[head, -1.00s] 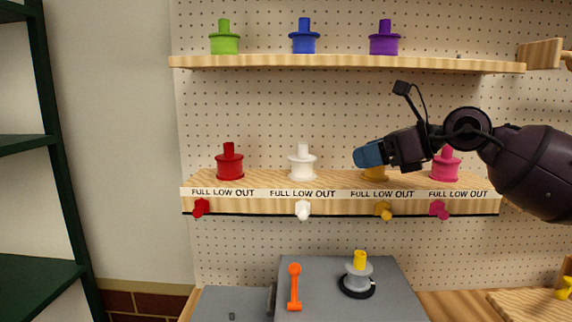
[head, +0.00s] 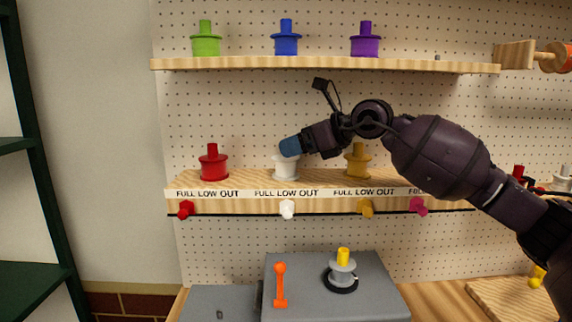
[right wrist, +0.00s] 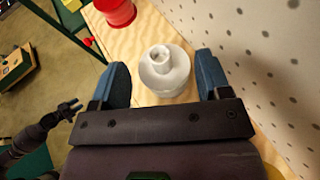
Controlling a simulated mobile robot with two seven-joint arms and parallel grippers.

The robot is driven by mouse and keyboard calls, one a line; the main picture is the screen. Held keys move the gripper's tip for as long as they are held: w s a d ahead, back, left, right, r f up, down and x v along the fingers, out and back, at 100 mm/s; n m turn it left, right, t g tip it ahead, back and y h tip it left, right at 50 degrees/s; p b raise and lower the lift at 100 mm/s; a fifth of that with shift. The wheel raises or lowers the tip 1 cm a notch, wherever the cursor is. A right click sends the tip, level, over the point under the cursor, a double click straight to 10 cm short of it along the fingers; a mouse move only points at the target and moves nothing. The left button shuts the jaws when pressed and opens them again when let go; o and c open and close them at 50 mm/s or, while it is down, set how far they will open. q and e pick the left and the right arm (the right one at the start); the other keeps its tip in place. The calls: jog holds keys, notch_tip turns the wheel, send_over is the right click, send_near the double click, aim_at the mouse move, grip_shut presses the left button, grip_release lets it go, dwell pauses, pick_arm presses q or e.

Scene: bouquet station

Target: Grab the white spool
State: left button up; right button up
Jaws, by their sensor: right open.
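The white spool (head: 285,168) stands upright on the lower wooden shelf, between the red spool and the orange-yellow spool. My right gripper (head: 290,148) is at its top in the head view and hides its upper part. In the right wrist view the white spool (right wrist: 164,72) sits between the two blue fingertips of my right gripper (right wrist: 168,80), with a gap on each side. The jaws are open and hold nothing. My left gripper is not in the head view; a dark arm part (right wrist: 62,115) shows at the left of the right wrist view.
The red spool (head: 213,163) and orange-yellow spool (head: 358,160) stand on either side. The upper shelf (head: 320,64) bears green, blue and purple spools. Coloured pegs stick out below the lower shelf's labels. A grey spool (head: 342,272) with a yellow top stands on the grey surface below.

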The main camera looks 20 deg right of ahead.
aim_at(279, 156)
jog(key=shift+p+x, duration=0.3)
jog(key=shift+x, duration=2.2)
jog(key=shift+r, duration=0.1)
jog(key=c, duration=0.5)
